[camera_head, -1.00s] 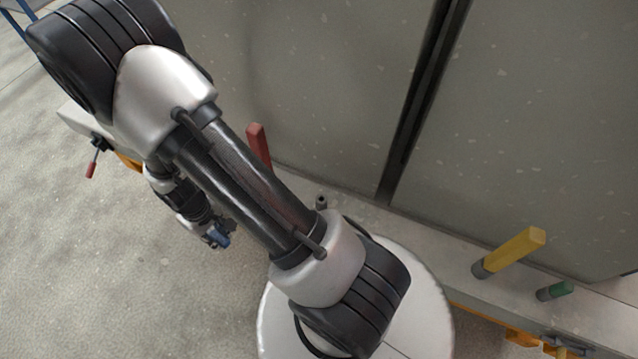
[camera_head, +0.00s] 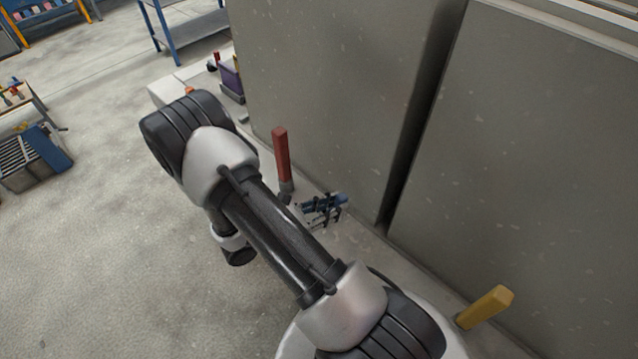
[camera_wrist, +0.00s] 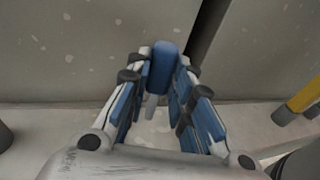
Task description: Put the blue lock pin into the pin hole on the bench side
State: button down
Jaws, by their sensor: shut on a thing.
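The blue lock pin (camera_wrist: 163,68) is between the fingers of my gripper (camera_wrist: 160,95) in the wrist view, its blue head up and a grey shank showing below. My gripper is shut on it. In the head view my gripper (camera_head: 324,208) is over the grey bench ledge (camera_head: 352,246), right of the red pin, with the blue lock pin (camera_head: 342,198) at its tip. I cannot make out the pin hole; my arm and gripper cover part of the ledge. Whether the pin touches the ledge is unclear.
A red pin (camera_head: 281,153) stands upright close left of my gripper. A yellow pin (camera_head: 487,306) leans at the lower right. Tall grey panels (camera_head: 330,90) rise behind the ledge with a dark gap between them.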

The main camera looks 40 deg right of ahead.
jog(key=w+r+n+t+h, duration=0.2)
jog(key=w+r+n+t, duration=0.1)
jog(key=w+t, duration=0.1)
jog(key=shift+w+d+t, duration=0.2)
jog(key=shift+w+t, duration=0.1)
jog(key=shift+w, duration=0.45)
jog(key=shift+a, duration=0.1)
jog(key=shift+f+b, duration=2.25)
jog(key=shift+f, duration=0.6)
jog(key=shift+f+b, duration=2.35)
jog(key=shift+f, duration=0.45)
jog(key=c, duration=1.3)
grip_release()
jog(key=shift+a, duration=0.1)
